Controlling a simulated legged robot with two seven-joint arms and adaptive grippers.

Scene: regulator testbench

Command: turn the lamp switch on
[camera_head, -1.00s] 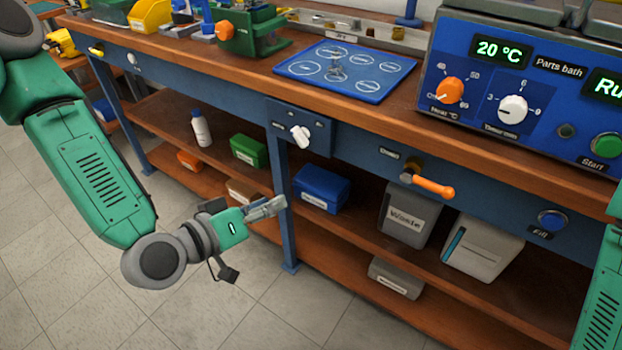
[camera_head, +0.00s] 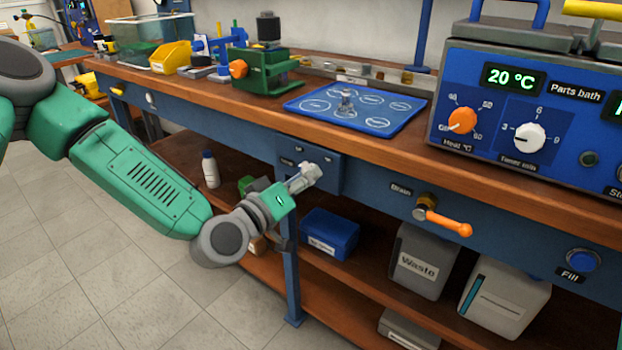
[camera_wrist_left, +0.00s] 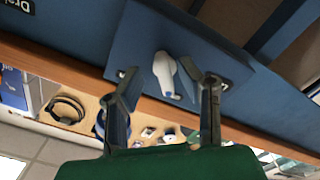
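The lamp switch is a white knob (camera_head: 312,171) on a blue panel (camera_head: 326,180) on the bench's front rail, with its label mostly hidden. My left gripper (camera_head: 302,182) is right in front of it and partly covers it in the head view. In the left wrist view the white knob (camera_wrist_left: 165,72) shows with its narrow end pointing between the two fingers. The left gripper (camera_wrist_left: 170,90) is open, one finger on each side of the knob's near end. I cannot tell whether the fingers touch it. My right gripper is out of view.
An orange-handled drain valve (camera_head: 440,220) and a blue Fill button (camera_head: 582,260) are on the rail to the right. Below are a blue bin (camera_head: 330,233) and a Waste container (camera_head: 424,262). The bench top (camera_head: 400,150) overhangs the panel.

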